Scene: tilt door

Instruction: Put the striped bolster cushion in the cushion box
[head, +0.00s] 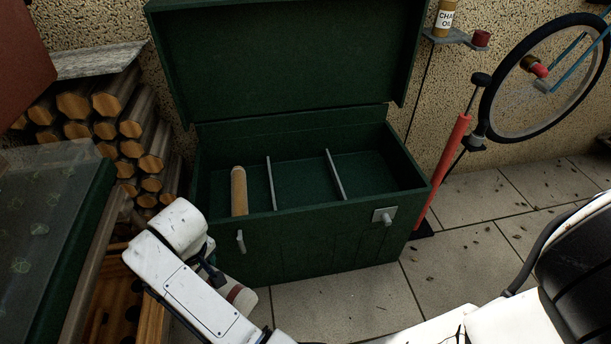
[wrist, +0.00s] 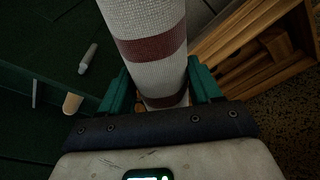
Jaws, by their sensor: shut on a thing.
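The striped bolster cushion (wrist: 146,38), white with dark red bands, is held between the two green fingers of my gripper (wrist: 161,88) in the wrist view. A tan cylinder (head: 239,192) stands in the left one; the middle and right look empty.
A log stack (head: 125,125) stands left of the box, with a glass-topped green case (head: 50,230) nearer. A wooden crate (wrist: 250,50) shows in the wrist view. A red pump (head: 443,172) and wheel (head: 545,80) stand right. Tiled floor (head: 465,262) is open at front right.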

